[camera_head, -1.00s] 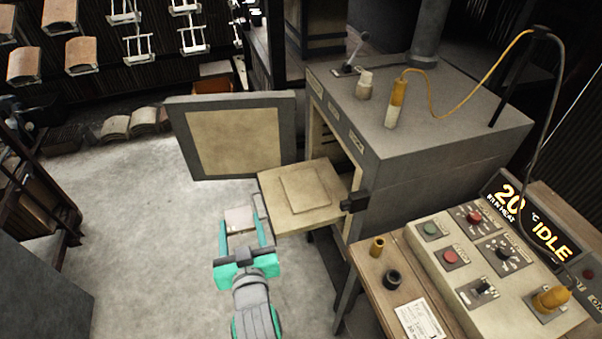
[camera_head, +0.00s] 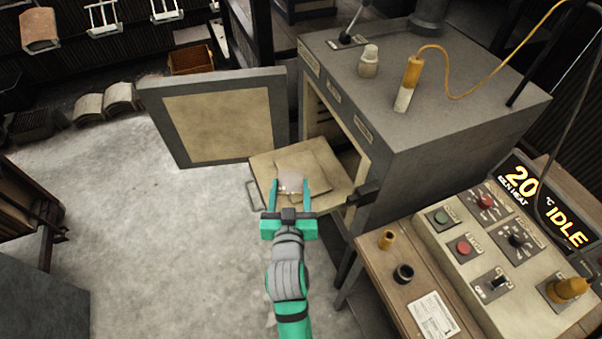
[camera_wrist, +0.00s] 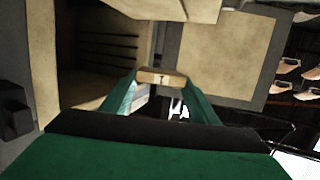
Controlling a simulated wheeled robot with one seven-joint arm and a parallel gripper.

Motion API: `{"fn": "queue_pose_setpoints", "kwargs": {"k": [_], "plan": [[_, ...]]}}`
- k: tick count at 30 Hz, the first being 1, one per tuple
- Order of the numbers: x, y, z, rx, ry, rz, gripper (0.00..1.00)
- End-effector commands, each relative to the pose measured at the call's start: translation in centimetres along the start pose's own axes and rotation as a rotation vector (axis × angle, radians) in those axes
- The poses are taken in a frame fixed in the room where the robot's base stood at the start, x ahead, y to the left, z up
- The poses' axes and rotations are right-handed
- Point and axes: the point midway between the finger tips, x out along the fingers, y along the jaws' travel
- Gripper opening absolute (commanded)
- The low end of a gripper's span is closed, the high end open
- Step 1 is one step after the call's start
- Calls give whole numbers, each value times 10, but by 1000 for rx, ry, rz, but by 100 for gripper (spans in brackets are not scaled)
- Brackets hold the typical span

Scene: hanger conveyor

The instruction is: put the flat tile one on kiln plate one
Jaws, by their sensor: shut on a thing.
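The flat tile (camera_head: 291,182) is a small pale piece between the teal fingers of my gripper (camera_head: 291,188). My gripper is shut on it. In the wrist view the tile (camera_wrist: 161,77) shows edge-on between the fingertips, with a dark mark on its edge. The kiln plate (camera_head: 262,170) is a beige slab that juts out at the kiln's open mouth, with a thinner square slab on it. In the head view the tile overlaps the plate's near part. I cannot tell whether it touches the plate.
The kiln (camera_head: 420,115) stands to the right with its door (camera_head: 217,125) swung open to the left. A dark latch block (camera_head: 362,196) sticks out right of the plate. The control desk (camera_head: 490,260) is at the lower right. Open floor lies to the left.

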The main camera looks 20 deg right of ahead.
Motion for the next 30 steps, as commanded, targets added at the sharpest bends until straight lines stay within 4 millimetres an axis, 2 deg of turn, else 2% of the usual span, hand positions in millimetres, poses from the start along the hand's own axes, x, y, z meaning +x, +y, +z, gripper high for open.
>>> {"fn": "queue_pose_setpoints", "kwargs": {"k": [5, 14, 18, 24, 30], "plan": [[29, 11, 7, 2, 2, 12, 29], [95, 15, 22, 0, 2, -2, 29], [118, 21, 43, 0, -1, 0, 29], [141, 27, 62, 1, 1, 3, 29], [150, 30, 68, 1, 2, 5, 29]]}}
